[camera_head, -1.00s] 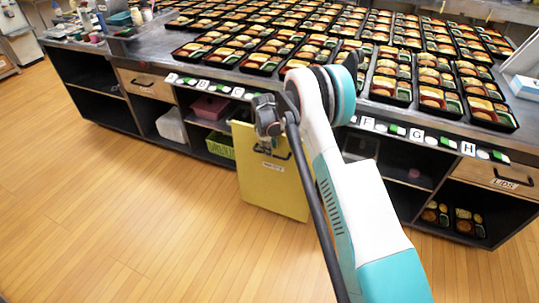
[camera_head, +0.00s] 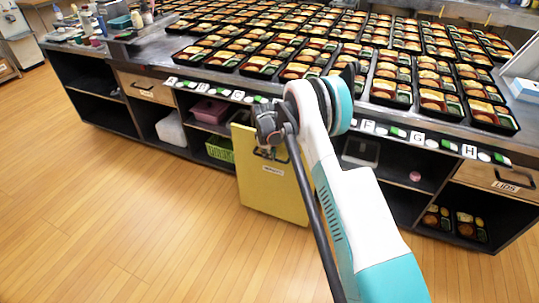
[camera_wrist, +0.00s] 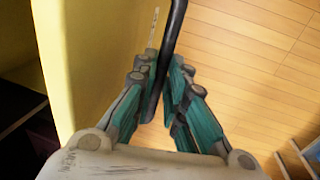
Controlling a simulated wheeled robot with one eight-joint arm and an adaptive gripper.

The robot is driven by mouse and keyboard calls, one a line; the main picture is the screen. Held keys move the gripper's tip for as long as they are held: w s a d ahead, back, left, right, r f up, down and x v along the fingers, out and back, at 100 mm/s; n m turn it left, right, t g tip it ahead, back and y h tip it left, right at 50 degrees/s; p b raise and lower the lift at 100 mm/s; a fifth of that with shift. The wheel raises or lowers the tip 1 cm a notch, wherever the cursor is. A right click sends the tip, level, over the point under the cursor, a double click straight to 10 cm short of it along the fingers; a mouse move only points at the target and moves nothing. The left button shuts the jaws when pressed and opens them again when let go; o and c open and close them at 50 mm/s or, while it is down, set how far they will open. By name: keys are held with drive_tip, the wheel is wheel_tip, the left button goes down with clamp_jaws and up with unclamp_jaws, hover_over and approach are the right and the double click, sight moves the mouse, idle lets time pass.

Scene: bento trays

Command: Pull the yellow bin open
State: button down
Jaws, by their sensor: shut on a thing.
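The yellow bin (camera_head: 262,190) stands low under the counter, its flat yellow front panel facing the open floor. A dark handle (camera_wrist: 177,18) runs between my fingers in the wrist view, beside the yellow panel (camera_wrist: 85,50). My gripper (camera_wrist: 158,78) is shut on this handle, with teal fingers on either side of it. In the head view my gripper (camera_head: 268,138) is at the upper part of the panel, and my arm hides the panel's right part. The bin's inside is mostly hidden.
The counter (camera_head: 150,62) above is covered with food trays (camera_head: 262,66). Open shelves beside the bin hold a pink bin (camera_head: 210,110), a green basket (camera_head: 219,149) and a white container (camera_head: 171,129). The wooden floor (camera_head: 130,220) in front is clear.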

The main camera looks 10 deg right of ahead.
drive_tip(key=s+a, duration=0.7)
drive_tip(key=s, duration=0.3)
drive_tip(key=shift+a, duration=0.15)
drive_tip(key=c, duration=1.6)
unclamp_jaws()
drive_tip(key=shift+c, duration=0.2)
wheel_tip(320, 180, up, 12)
drive_tip(key=s+a, duration=0.1)
drive_tip(key=shift+s+a, duration=0.15)
drive_tip(key=shift+s, duration=0.2)
drive_tip(key=shift+f, duration=0.1)
